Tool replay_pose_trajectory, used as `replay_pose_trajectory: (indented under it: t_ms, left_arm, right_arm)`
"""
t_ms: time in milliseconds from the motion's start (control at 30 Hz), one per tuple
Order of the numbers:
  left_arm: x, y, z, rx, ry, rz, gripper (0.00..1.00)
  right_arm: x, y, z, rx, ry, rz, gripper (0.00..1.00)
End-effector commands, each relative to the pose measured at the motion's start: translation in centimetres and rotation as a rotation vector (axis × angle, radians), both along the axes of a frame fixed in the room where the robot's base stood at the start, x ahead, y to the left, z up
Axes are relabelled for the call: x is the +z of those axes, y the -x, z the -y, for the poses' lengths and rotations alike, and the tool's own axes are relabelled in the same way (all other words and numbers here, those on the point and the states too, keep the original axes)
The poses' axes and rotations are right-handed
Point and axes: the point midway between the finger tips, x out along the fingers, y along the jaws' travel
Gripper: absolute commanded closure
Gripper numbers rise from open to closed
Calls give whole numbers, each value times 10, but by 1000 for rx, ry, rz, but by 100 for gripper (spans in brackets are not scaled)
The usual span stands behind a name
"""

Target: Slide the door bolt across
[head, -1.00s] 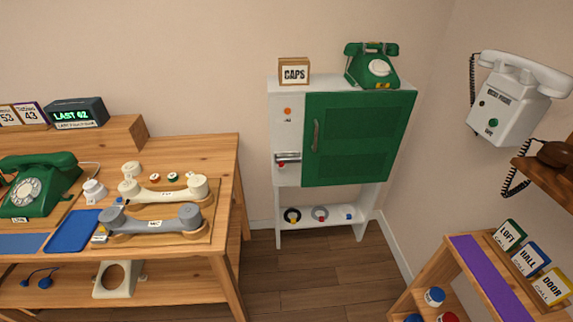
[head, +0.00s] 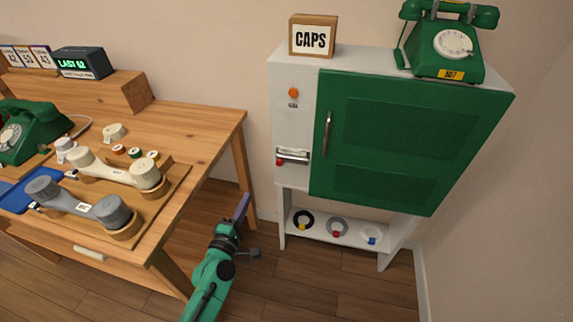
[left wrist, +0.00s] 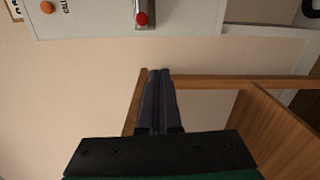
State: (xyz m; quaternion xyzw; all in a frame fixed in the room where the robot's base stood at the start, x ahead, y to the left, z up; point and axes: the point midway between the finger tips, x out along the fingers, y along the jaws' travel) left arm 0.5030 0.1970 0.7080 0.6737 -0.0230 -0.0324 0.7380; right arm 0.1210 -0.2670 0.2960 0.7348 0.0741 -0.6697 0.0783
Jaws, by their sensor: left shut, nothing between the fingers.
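The door bolt (head: 293,157) is a silver bar with a red knob at its left end. It sits on the white left panel of the cabinet, beside the green door (head: 400,140). In the left wrist view the bolt (left wrist: 144,14) shows at the top, with its red knob nearest. The door is closed and has a vertical metal handle (head: 327,133). My left gripper (head: 242,205) is below and to the left of the bolt, apart from it, in front of the gap beside the desk. Its fingers are shut and empty in the left wrist view (left wrist: 160,88). My right gripper is out of view.
The wooden desk (head: 195,120) with handsets stands close to the left of my left arm. A CAPS box (head: 313,36) and a green phone (head: 445,45) stand on the cabinet. Its low shelf (head: 318,225) holds several rings. Floor in front of the cabinet is clear.

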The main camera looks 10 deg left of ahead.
Motion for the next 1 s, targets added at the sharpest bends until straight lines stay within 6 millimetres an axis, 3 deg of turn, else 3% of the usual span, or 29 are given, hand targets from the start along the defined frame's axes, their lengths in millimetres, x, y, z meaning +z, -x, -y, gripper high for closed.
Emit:
replay_pose_trajectory:
  t_ms: [100, 467, 567, 933, 1000]
  left_arm:
    - [15, -2, -1, 9, 55, 36, 100]
    - [17, -8, -1, 8, 53, 36, 100]
    - [18, -21, 1, 8, 54, 37, 100]
    - [19, -101, 6, 7, 51, 38, 100]
    - [23, -105, 19, 6, 56, 33, 100]
  right_arm:
    - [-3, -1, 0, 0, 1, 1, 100]
    - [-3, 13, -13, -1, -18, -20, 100]
    - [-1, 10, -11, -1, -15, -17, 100]
    - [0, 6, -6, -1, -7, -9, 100]
    - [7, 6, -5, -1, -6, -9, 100]
